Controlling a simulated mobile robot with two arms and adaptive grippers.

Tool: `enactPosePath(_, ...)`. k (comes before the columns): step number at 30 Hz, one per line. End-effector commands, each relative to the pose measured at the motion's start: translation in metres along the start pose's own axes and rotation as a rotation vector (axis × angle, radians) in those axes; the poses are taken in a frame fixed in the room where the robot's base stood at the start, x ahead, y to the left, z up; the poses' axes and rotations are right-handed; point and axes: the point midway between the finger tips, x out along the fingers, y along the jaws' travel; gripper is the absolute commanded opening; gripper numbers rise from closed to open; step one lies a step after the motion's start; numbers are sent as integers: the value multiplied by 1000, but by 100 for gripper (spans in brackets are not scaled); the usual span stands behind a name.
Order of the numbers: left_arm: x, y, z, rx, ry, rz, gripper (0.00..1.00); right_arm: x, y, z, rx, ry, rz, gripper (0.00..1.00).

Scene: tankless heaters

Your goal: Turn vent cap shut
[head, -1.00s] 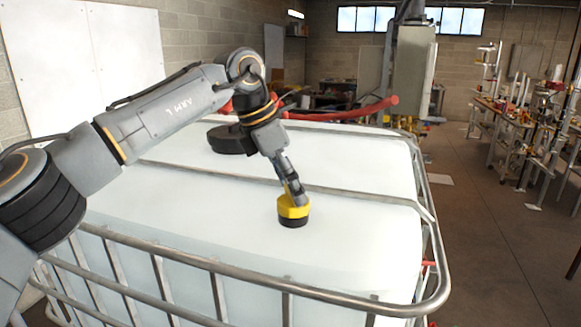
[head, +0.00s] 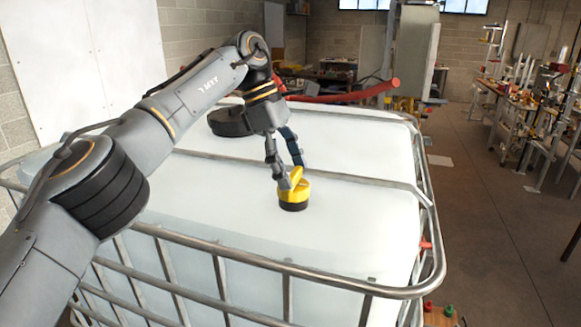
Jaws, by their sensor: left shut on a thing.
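The vent cap (head: 296,194) is a yellow knob with a raised ridge on a black round base. It sits upright on top of the white tank (head: 220,215), near its middle. My left gripper (head: 291,176) reaches down to it from above and behind. Its two fingers are on either side of the raised ridge, shut on it. The near finger hides part of the ridge; the exact contact of the far finger is hard to see. My right gripper is not in view.
A grey metal tube cage (head: 270,263) surrounds the tank, with a bar crossing its top behind the cap. A large black lid (head: 228,122) and a red pipe (head: 345,96) are farther back. Cluttered benches (head: 535,115) stand at the right, beyond open floor.

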Motion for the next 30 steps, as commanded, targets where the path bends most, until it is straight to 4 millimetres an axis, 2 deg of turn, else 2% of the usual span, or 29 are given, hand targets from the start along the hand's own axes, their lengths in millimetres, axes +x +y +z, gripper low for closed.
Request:
enactPosePath(14, 1, 0, 0, 16, 2, -7, 39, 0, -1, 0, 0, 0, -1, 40)
enactPosePath(15, 1, 0, 0, 16, 2, -7, 77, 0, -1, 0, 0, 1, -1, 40)
enactPosePath(18, 1, 0, 0, 15, 2, -6, 93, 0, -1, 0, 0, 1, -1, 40)
enactPosePath(30, 0, 0, 0, 12, 1, -5, 93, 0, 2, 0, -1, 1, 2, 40)
